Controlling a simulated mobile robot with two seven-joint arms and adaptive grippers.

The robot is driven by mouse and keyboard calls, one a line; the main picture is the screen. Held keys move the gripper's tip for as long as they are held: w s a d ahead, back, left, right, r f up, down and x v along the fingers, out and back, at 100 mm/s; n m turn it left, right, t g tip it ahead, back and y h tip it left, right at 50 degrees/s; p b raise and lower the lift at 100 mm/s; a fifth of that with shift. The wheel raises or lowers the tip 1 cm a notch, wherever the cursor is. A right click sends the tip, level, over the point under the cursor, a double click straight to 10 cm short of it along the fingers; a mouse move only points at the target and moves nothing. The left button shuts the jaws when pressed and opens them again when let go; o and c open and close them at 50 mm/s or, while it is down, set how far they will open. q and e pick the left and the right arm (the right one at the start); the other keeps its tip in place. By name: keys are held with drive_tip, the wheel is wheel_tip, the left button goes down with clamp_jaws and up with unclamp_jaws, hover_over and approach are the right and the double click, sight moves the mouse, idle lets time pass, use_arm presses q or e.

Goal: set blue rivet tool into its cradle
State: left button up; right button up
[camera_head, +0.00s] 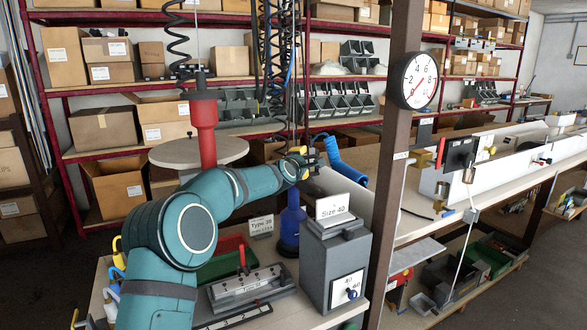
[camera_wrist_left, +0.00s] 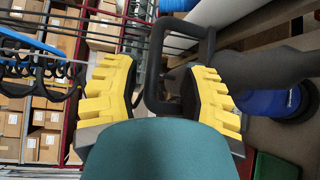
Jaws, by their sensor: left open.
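The blue rivet tool (camera_head: 290,226) stands upright behind the grey Size 40 box, its top hidden by my left gripper (camera_head: 303,162). In the wrist view its blue lower part (camera_wrist_left: 272,103) and a dark grey body show at the right. My left gripper (camera_wrist_left: 163,68) is open, with its yellow-padded fingers on either side of the black loop handle (camera_wrist_left: 152,75). I cannot tell whether the pads touch the handle. I cannot make out a cradle under the tool. My right gripper is not in view.
The grey Size 40 box (camera_head: 333,265) and a grey clamp fixture (camera_head: 246,286) stand on the near bench. A blue coiled hose (camera_head: 345,164) lies right of the gripper. A post with a gauge (camera_head: 414,79) rises at the right.

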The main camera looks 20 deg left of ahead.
use_arm(q)
drive_tip(key=s+r, duration=0.1)
drive_tip(key=s, duration=0.8)
drive_tip(key=shift+s+d, duration=0.3)
drive_tip(key=shift+d, duration=0.1)
